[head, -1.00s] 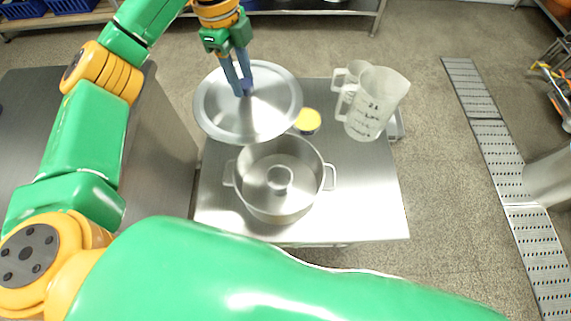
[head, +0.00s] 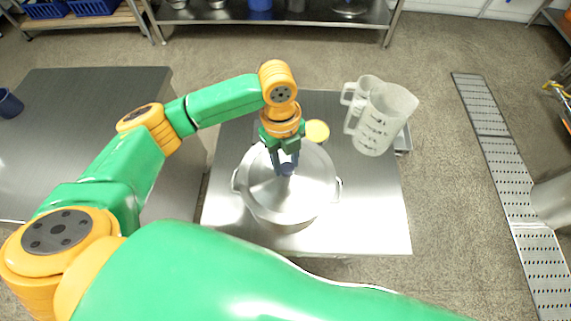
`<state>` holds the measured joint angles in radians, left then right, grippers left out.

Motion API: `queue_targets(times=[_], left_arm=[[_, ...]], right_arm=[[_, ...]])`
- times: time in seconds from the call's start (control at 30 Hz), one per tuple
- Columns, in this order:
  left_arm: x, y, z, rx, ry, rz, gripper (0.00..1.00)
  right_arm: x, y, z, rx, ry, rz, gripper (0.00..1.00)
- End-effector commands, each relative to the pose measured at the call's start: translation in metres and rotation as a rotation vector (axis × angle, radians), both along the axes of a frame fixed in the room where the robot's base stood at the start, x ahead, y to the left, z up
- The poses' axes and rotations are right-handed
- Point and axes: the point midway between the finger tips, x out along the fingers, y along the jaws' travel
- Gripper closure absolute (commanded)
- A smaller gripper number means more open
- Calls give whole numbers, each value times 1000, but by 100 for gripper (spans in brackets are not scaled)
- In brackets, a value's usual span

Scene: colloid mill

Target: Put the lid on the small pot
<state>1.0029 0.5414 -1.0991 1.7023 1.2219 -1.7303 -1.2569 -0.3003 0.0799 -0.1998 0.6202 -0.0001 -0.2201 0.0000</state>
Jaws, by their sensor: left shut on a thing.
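The silver pot (head: 282,222) stands upright on the steel table, with its two side handles showing. The round silver lid (head: 312,190) is over the pot's mouth and covers it; from this angle I cannot tell whether it rests fully on the rim. My left gripper (head: 286,168) is over the middle of the lid, shut on the lid's dark knob. The pot's inside is hidden by the lid. My right gripper is not in view.
Two clear measuring jugs (head: 382,118) stand at the table's back right. A yellow-topped container (head: 317,130) stands just behind the pot. The steel table (head: 370,215) is bare at the front right. A second table (head: 90,110) is at the left.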

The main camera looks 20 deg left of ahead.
Motion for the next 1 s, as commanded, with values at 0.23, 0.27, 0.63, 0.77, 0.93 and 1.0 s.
queue_targets(times=[0.23, 0.27, 0.63, 0.77, 0.93, 1.0], left_arm=[[0, 1, -30, 2, -1, -1, 100], [0, 1, -30, 2, -1, -1, 100], [0, 1, -30, 3, 0, -1, 29], [0, 1, -29, 2, -1, -1, 29], [4, 3, 3, -1, -6, -1, 29], [6, 5, 24, 0, -7, -2, 29]], right_arm=[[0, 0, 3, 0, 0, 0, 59], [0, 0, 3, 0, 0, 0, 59], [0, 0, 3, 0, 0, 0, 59], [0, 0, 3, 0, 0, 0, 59], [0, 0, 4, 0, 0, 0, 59], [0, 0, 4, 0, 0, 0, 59]])
